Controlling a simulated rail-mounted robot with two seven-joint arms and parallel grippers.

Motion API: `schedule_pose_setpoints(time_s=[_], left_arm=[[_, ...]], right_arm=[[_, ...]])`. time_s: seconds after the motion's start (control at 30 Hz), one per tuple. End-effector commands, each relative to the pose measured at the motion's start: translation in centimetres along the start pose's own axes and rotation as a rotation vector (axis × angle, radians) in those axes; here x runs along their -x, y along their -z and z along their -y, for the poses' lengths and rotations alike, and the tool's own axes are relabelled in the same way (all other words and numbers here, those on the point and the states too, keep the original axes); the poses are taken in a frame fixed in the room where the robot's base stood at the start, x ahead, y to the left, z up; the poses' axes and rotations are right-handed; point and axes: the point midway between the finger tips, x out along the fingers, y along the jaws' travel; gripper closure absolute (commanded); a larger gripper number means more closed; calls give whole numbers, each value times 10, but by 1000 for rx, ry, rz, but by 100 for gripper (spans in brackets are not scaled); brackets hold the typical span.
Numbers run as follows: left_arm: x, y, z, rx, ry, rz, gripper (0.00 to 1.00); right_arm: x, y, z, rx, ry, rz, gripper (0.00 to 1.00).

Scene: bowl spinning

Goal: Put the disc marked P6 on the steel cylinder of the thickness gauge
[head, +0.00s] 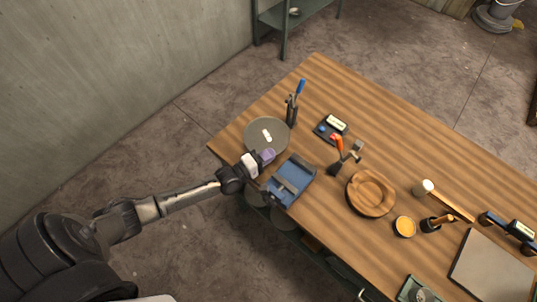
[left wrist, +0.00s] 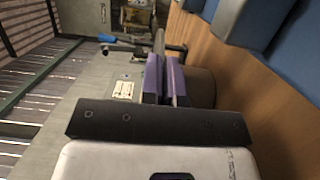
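In the left wrist view the disc (left wrist: 158,45) shows nearly edge-on between the purple fingers of my left gripper (left wrist: 164,80). A short brownish cylinder (left wrist: 203,88) stands just on the table side of the fingers. It may be the gauge's steel cylinder; I cannot tell whether the disc touches it. The head view hides it. My right gripper is out of view.

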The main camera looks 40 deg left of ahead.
Motion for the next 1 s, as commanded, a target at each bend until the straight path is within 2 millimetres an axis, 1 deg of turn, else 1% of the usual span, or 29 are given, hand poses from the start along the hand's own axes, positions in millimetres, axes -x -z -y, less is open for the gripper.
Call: schedule_pose_setpoints(time_s=[0.17,0.2,0.4,0.5,1.0], left_arm=[[0,0,0,0,0,0,100],[0,0,0,0,0,0,94],[0,0,0,0,0,0,75],[0,0,0,0,0,0,67],[0,0,0,1,1,0,67]], right_arm=[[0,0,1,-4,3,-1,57],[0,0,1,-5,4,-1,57],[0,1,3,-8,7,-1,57],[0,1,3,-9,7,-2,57],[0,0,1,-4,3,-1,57]])
